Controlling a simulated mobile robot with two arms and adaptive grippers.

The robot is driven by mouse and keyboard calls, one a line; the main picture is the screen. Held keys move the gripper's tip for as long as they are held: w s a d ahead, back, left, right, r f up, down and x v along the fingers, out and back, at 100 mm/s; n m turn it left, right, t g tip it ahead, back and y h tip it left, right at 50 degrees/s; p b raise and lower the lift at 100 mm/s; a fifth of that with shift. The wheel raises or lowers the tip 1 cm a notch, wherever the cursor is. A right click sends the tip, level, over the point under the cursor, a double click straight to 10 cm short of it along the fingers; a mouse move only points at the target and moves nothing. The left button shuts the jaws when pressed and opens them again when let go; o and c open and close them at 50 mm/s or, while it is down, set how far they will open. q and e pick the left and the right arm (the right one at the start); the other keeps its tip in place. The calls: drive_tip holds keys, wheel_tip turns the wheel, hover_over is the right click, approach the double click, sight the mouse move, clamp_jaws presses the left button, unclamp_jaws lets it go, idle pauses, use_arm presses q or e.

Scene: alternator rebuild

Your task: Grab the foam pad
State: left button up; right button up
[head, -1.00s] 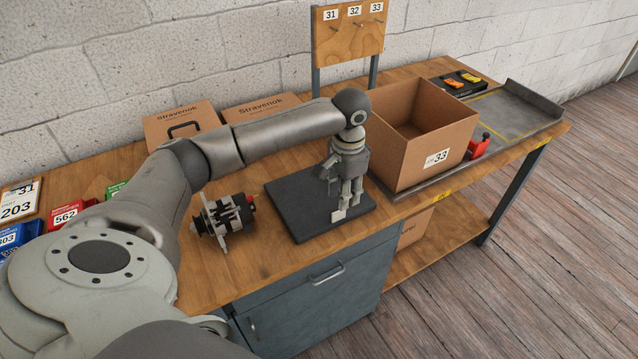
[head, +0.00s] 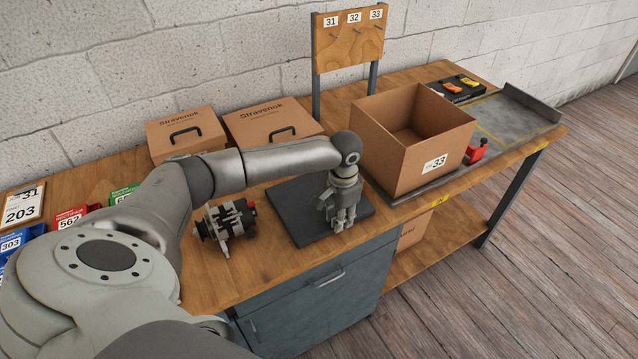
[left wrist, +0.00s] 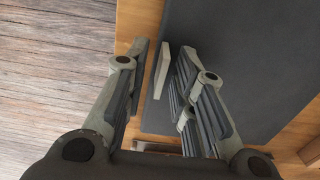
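A small pale slab (left wrist: 162,72), which looks like the foam pad, is at the edge of a dark flat mat (head: 295,212). In the left wrist view it sits between the two fingers of my left gripper (left wrist: 164,56), with a gap visible on both sides. The mat also shows in the left wrist view (left wrist: 250,60). In the head view my left gripper (head: 342,221) points down over the front right part of the mat and hides most of the slab. My left gripper is open. My right gripper is not in view.
An alternator (head: 228,224) lies left of the mat. An open cardboard box (head: 405,150) marked 33 stands close on the right, on a grey tray (head: 525,125). Two closed cartons (head: 187,133) (head: 270,125) stand behind. The bench's front edge is near the gripper.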

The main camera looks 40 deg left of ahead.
use_arm(q)
clamp_jaws()
drive_tip(key=shift+r, duration=0.1)
